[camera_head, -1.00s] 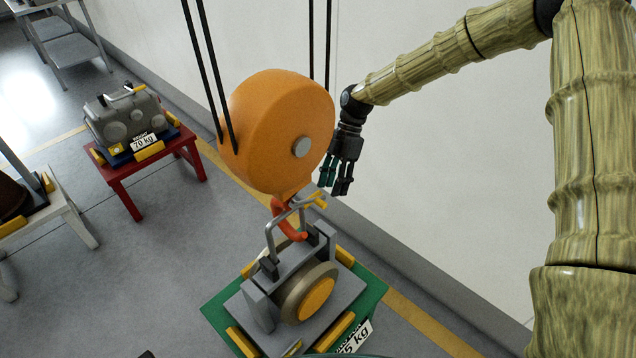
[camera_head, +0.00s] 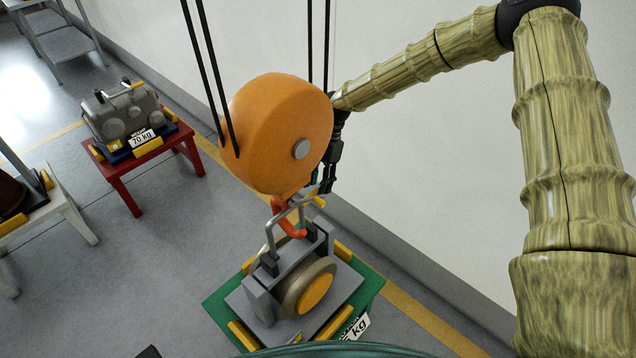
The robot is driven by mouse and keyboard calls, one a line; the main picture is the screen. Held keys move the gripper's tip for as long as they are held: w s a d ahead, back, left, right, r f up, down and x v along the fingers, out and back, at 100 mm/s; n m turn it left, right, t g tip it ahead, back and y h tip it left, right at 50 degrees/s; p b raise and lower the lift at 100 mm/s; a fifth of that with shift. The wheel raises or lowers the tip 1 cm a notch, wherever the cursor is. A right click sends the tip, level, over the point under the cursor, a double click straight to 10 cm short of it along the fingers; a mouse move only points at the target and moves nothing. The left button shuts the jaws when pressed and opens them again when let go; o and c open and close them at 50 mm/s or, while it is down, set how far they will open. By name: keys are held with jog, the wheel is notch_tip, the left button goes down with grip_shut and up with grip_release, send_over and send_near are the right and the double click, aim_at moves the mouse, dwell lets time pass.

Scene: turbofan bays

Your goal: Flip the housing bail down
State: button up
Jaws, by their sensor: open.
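The grey housing (camera_head: 262,299) with a round yellow-centred disc (camera_head: 316,292) sits on a green base below the orange hoist block (camera_head: 277,135). Its grey bail (camera_head: 269,236) stands raised above the housing. The red-orange hook (camera_head: 288,222) hangs from the block and passes by the bail's upper part; I cannot tell whether they touch. My gripper (camera_head: 327,186) is just right of the block's lower end, near the top of the bail and apart from the housing. It is open and looks empty. The block hides part of my wrist.
Black hoist lines (camera_head: 208,75) run up from the block. A red table (camera_head: 150,172) with a grey machine (camera_head: 124,116) stands at the left. A white table (camera_head: 60,215) is at the far left. A pale wall (camera_head: 430,170) lies close on the right.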

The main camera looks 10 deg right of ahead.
jog(key=shift+s+a+f, duration=0.2)
jog(key=shift+a+f, duration=0.05)
jog(key=shift+f, duration=0.4)
jog(key=shift+d, duration=0.1)
grip_shut()
